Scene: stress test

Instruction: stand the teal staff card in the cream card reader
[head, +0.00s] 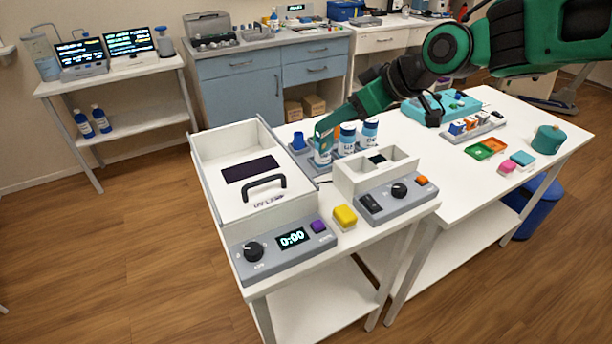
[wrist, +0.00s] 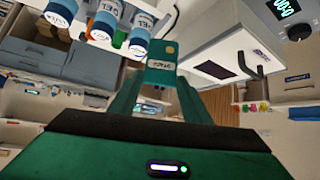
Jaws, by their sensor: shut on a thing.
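My gripper (head: 326,124) is shut on the teal staff card (wrist: 160,64), holding it at the fingertips (wrist: 160,82). In the wrist view the card shows a pale label and a small gold chip mark, and stands out beyond the fingers. In the head view the card is small beside the labelled bottles, and I cannot tell if it touches them. A cream box (head: 352,183) with a dark recess in its top, apparently the card reader, stands to the right of and nearer than my gripper. The card is apart from it.
Several white-and-blue bottles (head: 347,138) stand close by my gripper. A white box with a black handle (head: 264,186) is at left. A grey knob panel (head: 396,198) and a yellow block (head: 345,216) lie in front. A teal tray (head: 440,107) is farther right.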

